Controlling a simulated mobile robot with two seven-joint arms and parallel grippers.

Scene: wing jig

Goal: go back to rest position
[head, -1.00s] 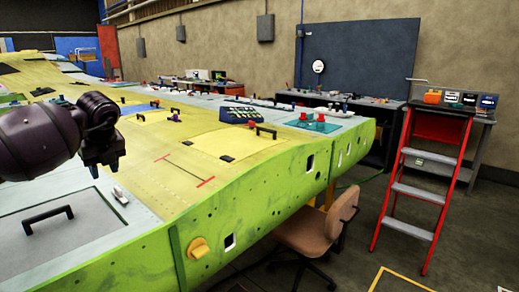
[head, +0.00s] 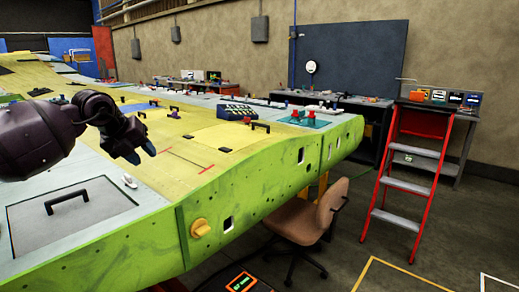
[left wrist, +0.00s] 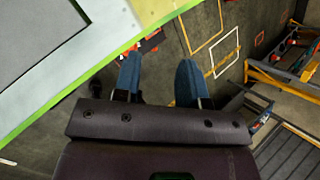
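My left gripper (head: 143,154) hangs at the left of the head view, in front of the yellow and green wing (head: 150,232). Its arm comes in from the left edge. In the left wrist view the two blue fingers of the left gripper (left wrist: 158,62) are spread apart with nothing between them. Grey floor shows past the fingertips, and the wing's green edge (left wrist: 150,10) lies at the upper left. My right gripper is in neither view.
An office chair (head: 308,220) stands by the wing's near edge. A red step ladder (head: 413,165) stands at the right, by a grey bench. Open floor lies right of the chair.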

